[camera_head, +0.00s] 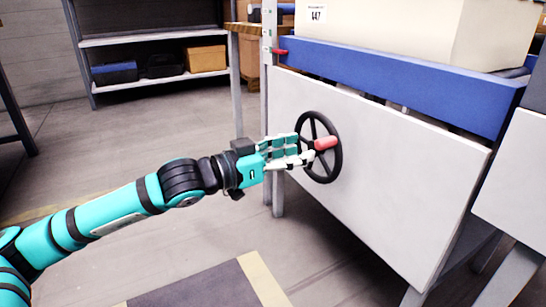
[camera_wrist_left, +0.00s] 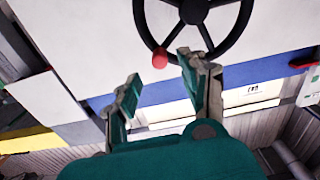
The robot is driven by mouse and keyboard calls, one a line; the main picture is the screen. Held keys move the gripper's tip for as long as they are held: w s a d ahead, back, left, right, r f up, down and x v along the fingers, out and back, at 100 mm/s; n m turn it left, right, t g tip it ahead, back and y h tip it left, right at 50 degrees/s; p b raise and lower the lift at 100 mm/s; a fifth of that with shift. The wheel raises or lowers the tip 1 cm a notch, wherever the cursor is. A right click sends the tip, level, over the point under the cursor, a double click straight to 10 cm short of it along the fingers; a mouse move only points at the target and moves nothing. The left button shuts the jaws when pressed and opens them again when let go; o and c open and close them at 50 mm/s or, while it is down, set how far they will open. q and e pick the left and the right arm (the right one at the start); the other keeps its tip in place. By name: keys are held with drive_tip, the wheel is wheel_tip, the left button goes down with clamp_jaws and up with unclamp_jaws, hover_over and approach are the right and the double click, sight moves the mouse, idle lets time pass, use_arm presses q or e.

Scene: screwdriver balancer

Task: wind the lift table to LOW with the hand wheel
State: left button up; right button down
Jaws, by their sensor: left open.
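The black hand wheel (camera_head: 309,126) with spokes is mounted on the pale front panel of the lift table (camera_head: 400,84), which has a blue frame. My left gripper (camera_head: 308,150) is at the wheel, just left of the knob. In the left wrist view, the gripper (camera_wrist_left: 158,72) is open, with the red knob (camera_wrist_left: 160,57) just beyond the gap between its fingertips. I cannot tell whether they touch. A red pointer (camera_head: 279,51) stands beside a marked post (camera_head: 267,35). My right gripper is out of view.
A large cream box (camera_head: 400,28) labelled 447 sits on the lift table. A shelf (camera_head: 150,38) with cases and a carton stands at the back left. Another grey-panelled unit (camera_head: 515,185) is at the right. The floor left of the table is clear.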

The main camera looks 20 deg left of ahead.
use_arm(q)
drive_tip(key=v, duration=0.6)
drive_tip(key=shift+d, duration=0.1)
idle(0.3)
